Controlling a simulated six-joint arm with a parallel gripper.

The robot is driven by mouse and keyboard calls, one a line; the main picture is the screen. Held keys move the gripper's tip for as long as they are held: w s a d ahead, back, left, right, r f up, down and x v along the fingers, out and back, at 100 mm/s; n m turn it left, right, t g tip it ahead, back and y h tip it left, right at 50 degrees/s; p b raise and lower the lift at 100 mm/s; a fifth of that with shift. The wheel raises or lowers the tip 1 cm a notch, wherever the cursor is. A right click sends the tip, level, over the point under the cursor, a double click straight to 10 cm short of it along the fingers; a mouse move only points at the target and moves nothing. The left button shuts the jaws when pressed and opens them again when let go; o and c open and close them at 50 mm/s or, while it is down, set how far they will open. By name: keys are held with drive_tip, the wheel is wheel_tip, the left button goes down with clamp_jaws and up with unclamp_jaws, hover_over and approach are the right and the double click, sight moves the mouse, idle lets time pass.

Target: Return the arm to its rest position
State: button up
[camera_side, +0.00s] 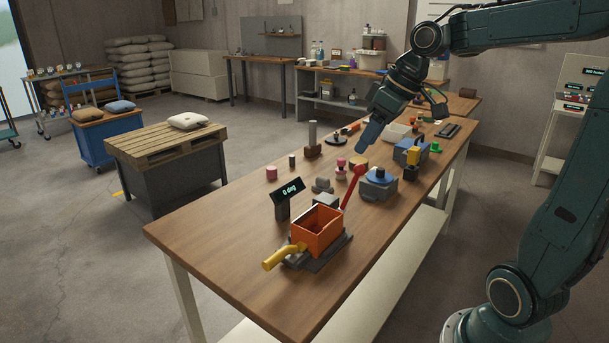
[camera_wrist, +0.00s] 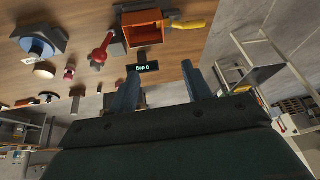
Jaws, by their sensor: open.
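My gripper (camera_side: 367,136) hangs over the far half of the wooden table, pointing down and to the left, above the items and apart from them. In the wrist view its two fingers (camera_wrist: 163,92) stand well apart with nothing held between them. In the side view the fingers overlap, so the gap is hidden. My arm reaches in from the upper right.
The wooden table (camera_side: 210,228) holds an orange box (camera_side: 317,231) with a yellow spout (camera_side: 279,258), a red-handled lever (camera_side: 353,187), a display (camera_side: 288,190) and a blue-knobbed block (camera_side: 379,182). Several small parts lie behind. The table's front left is bare.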

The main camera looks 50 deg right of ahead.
drive_tip(key=s+a+f+m+h, duration=0.1)
drive_tip(key=s+a+f, duration=0.3)
drive_tip(key=s+a, duration=0.6)
drive_tip(key=s, duration=0.4)
drive_tip(key=shift+s+a+f+m+t, duration=0.2)
drive_tip(key=shift+a+m+t, duration=0.1)
drive_tip(key=shift+t, duration=0.1)
drive_tip(key=shift+w, duration=0.1)
idle(0.3)
